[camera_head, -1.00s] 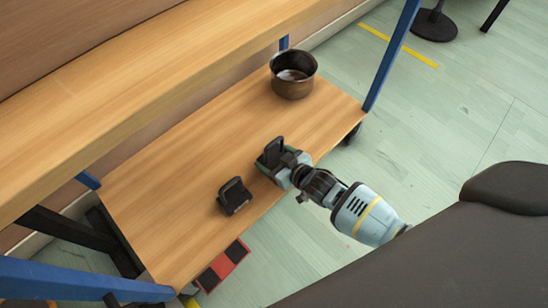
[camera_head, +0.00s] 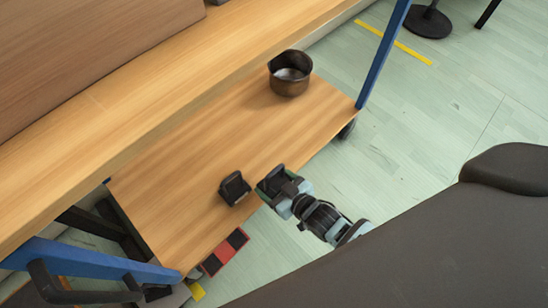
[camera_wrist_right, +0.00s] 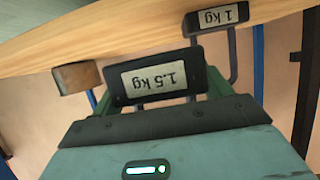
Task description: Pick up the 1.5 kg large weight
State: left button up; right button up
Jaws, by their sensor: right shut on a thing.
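My right gripper (camera_head: 279,186) is shut on the dark large weight (camera_head: 270,179), at the front edge of the lower wooden shelf (camera_head: 185,205). In the right wrist view the held weight (camera_wrist_right: 158,77) shows a 1.5 kg label, upside down, close to the jaws. Whether it is clear of the shelf is hard to tell. The smaller 1 kg weight (camera_head: 234,188) stands on the shelf beside it. It also shows in the right wrist view (camera_wrist_right: 220,18), behind the held one. My left gripper is not in view.
A brown metal pot (camera_head: 290,74) stands at the far right end of the shelf. An upper wooden board (camera_head: 130,95) overhangs behind. A blue post (camera_head: 384,52) rises at the right corner. A red and black object (camera_head: 224,252) lies below the front edge. Floor at right is open.

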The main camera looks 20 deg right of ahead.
aim_at(274, 196)
jog(key=s, duration=0.1)
jog(key=s+a+r, duration=0.1)
jog(key=shift+s+a+p, duration=0.15)
jog(key=shift+s+p, duration=0.2)
jog(key=shift+p, duration=0.05)
jog(key=shift+s+a, duration=0.15)
jog(key=shift+s, duration=0.3)
